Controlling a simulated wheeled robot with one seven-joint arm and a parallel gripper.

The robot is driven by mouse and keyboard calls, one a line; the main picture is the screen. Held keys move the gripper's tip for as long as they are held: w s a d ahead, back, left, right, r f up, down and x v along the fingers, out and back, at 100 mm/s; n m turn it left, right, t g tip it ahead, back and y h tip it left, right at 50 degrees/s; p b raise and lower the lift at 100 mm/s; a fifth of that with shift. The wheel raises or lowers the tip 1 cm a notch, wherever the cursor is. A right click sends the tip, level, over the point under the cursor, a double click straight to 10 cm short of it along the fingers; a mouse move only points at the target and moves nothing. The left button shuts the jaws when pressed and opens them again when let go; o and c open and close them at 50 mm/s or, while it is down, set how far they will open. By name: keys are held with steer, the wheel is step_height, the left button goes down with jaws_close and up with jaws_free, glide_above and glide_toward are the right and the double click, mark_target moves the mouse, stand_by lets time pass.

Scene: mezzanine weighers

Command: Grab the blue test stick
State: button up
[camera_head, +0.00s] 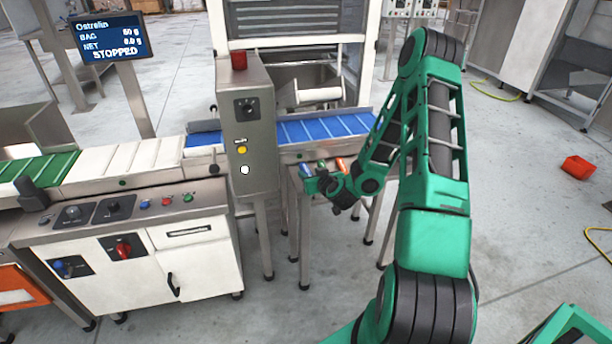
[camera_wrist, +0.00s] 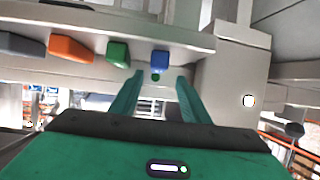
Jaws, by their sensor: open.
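The blue test stick (camera_wrist: 160,61) shows in the wrist view as a short blue block end at the edge of a light grey ledge, at the right end of a row of sticks. My gripper (camera_wrist: 161,82) is open, its two green fingers apart and pointing at the blue stick. The stick's end lies between the fingertips in the picture; whether they reach around it I cannot tell. In the head view my gripper (camera_head: 311,184) is at the left end of the row, beside the grey control box, and the blue stick is small there (camera_head: 306,170).
A green stick (camera_wrist: 118,54), an orange stick (camera_wrist: 71,49) and a grey stick (camera_wrist: 22,45) lie left of the blue one. The grey control box (camera_head: 248,130) stands close by. A blue conveyor belt (camera_head: 330,127) runs behind. A red bin (camera_head: 578,167) lies on open floor.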

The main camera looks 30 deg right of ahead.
mark_target(307, 171)
steer(key=shift+d+x, duration=0.2)
steer(key=shift+x, duration=2.85)
steer(key=shift+s, duration=0.1)
jaws_close()
